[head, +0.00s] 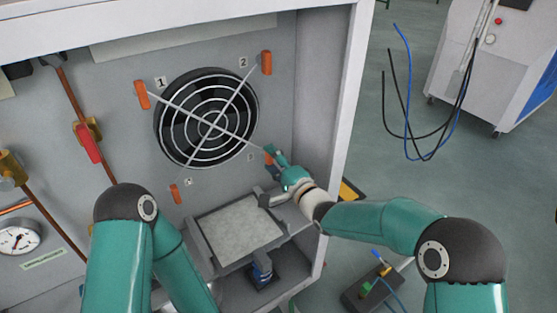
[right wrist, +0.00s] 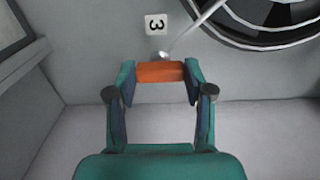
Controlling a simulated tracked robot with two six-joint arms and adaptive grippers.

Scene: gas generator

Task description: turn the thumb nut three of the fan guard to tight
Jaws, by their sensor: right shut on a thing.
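The round fan guard (head: 207,118) of light rings and crossed rods sits over a dark fan on the back wall of the cabinet. Thumb nut three (head: 268,156) is an orange bar at its lower right, mostly covered by my right gripper (head: 275,155) in the head view. In the right wrist view, thumb nut three (right wrist: 160,72) lies level across the picture at a rod's end, below the label 3 (right wrist: 157,24). My right gripper (right wrist: 160,80) is shut on it, one finger at each end. My left gripper is out of view; only my left arm shows.
Thumb nuts one (head: 142,94), two (head: 266,62) and four (head: 175,193) are at the other rod ends. A square tray-like part (head: 240,228) lies below the fan. The cabinet's right side wall (head: 323,100) stands close to my right gripper.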

